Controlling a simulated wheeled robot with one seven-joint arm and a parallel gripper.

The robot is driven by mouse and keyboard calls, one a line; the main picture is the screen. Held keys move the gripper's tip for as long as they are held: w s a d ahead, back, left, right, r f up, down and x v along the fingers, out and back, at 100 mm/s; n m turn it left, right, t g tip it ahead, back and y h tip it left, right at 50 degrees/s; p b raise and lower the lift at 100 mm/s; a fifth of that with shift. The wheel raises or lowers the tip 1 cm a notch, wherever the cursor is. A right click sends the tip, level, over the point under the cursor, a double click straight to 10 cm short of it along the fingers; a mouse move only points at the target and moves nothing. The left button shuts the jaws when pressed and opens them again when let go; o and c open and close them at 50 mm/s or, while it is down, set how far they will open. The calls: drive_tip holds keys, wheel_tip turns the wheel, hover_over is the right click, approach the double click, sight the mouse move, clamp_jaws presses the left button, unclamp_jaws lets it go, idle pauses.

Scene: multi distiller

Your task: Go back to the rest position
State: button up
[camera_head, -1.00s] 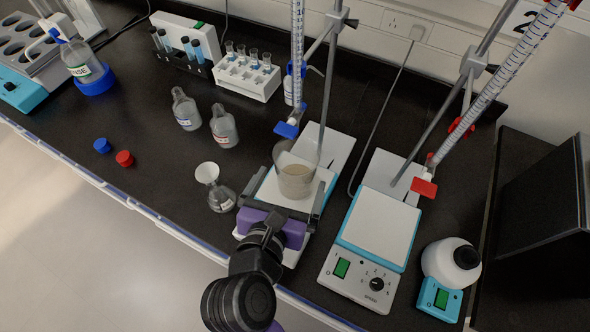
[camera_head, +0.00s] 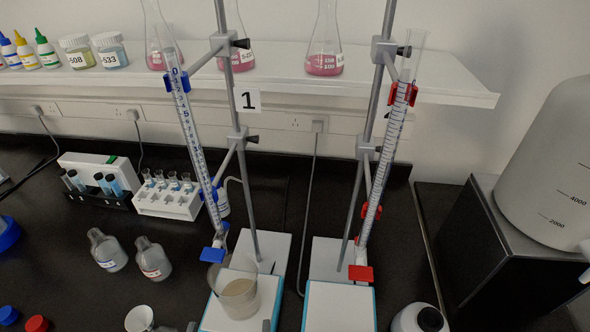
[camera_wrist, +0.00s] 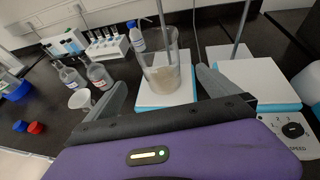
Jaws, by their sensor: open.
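My gripper (camera_wrist: 162,80) is open and empty, with its two fingers spread apart in the wrist view. A glass beaker (camera_wrist: 168,78) with cloudy beige contents stands beyond and between the fingertips, apart from both fingers. In the head view the beaker (camera_head: 238,299) stands upright on the white plate of the left stirrer (camera_head: 267,279), below the blue-tapped burette (camera_head: 188,125). Only the finger ends show at the bottom edge of the head view; the rest of my gripper is out of that frame.
A second stirrer (camera_head: 340,305) stands to the right under the red-tapped burette (camera_head: 377,180). Two bottles (camera_head: 107,250) and a funnel-topped flask (camera_head: 139,318) are left of the beaker. A white squat bottle (camera_head: 420,318) is at lower right. A shelf (camera_head: 290,88) with flasks runs behind.

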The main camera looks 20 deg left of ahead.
drive_tip(key=s+a+r+m+y, duration=0.3)
drive_tip(key=a+r+m+y, duration=0.1)
drive_tip(key=a+m, duration=0.15)
drive_tip(key=d+f+m+t, duration=0.2)
drive_tip(key=d+f+m, duration=0.1)
drive_tip(key=d+m, duration=2.05)
drive_tip(key=s+d+f+m+h, duration=0.1)
drive_tip(key=s+d+m+h, duration=0.3)
drive_tip(key=d, duration=0.6)
drive_tip(key=s+d+f+m+h+b, duration=0.1)
drive_tip(key=s+d+m+h, duration=0.4)
drive_tip(key=d+m, duration=0.3)
drive_tip(key=shift+s+d+f+t+h, duration=0.25)
drive_tip(key=shift+s+d+t+h, duration=0.1)
drive_tip(key=shift+d, duration=0.65)
